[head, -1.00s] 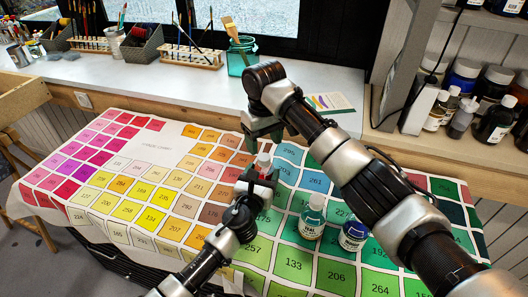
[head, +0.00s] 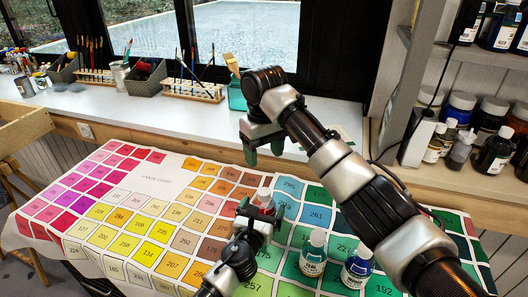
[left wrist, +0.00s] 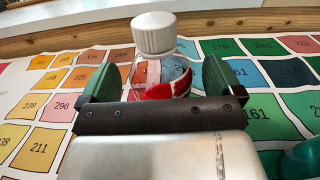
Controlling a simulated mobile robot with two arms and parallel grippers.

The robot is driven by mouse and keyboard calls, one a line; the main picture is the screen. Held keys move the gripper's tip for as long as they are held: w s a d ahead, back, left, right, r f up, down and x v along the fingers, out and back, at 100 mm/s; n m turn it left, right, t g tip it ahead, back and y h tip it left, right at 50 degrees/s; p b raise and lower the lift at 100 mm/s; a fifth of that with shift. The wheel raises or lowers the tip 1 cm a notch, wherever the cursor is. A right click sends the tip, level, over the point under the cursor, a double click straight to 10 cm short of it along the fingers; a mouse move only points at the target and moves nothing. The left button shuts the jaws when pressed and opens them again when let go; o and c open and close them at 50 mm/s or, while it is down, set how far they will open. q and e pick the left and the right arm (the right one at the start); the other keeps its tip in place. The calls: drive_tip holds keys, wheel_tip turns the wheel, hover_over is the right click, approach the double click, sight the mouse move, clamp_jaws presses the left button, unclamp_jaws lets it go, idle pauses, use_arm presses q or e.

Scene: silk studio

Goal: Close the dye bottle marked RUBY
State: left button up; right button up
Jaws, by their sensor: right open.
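A small clear bottle with red contents and a white cap (head: 264,193) stands on the colour chart. It also shows in the left wrist view, with its white ribbed cap (left wrist: 154,34) on top; I cannot tell how tightly the cap sits. The name on its label is not readable.
A teal bottle (head: 313,257) and a blue bottle (head: 357,268) stand right of my left gripper. The colour chart (head: 150,215) is clear at left. Brush racks (head: 193,90) line the windowsill; shelves of bottles (head: 492,130) are at right.

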use_arm(q)
drive_tip(key=shift+s, duration=0.1)
drive_tip(key=v, duration=1)
drive_tip(key=shift+s+a+p, duration=0.15)
drive_tip(key=shift+s+p, duration=0.2)
drive_tip(key=shift+p, duration=0.05)
